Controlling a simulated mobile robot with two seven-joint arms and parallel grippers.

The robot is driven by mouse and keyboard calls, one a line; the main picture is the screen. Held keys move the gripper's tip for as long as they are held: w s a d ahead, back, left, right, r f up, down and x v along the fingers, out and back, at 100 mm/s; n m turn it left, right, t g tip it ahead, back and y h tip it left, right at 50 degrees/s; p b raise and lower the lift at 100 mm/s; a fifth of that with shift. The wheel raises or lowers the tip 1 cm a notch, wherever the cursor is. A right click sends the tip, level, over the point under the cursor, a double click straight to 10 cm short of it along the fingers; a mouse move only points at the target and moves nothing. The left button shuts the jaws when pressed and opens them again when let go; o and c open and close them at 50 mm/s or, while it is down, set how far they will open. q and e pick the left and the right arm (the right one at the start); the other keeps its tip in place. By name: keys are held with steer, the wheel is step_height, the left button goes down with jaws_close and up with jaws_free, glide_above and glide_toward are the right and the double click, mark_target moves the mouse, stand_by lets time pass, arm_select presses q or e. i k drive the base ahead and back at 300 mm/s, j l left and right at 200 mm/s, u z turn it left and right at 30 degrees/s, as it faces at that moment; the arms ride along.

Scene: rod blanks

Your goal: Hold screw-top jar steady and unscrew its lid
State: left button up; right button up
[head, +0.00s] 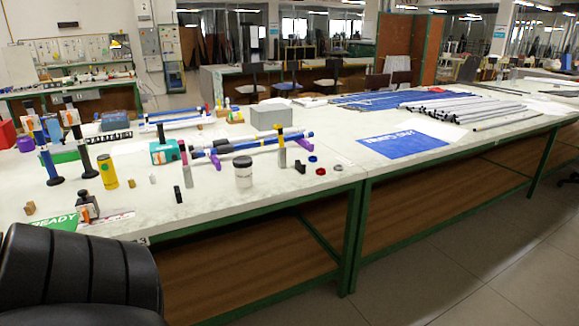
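The screw-top jar (243,176) stands upright on the white worktable near its front edge. It is a small white jar with a pale label. Its dark lid (243,160) sits on top; how tightly it is screwed on cannot be told. Nothing is touching the jar. Neither of my grippers shows in the head view.
A yellow can (107,171), black-based posts and small blocks stand left of the jar. Blue and white rods (250,146) lie behind it, with a grey box (270,116). Red and blue rings (321,171) lie to its right.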

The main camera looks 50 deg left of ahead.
mark_target(244, 176)
steer(key=u, duration=1.5)
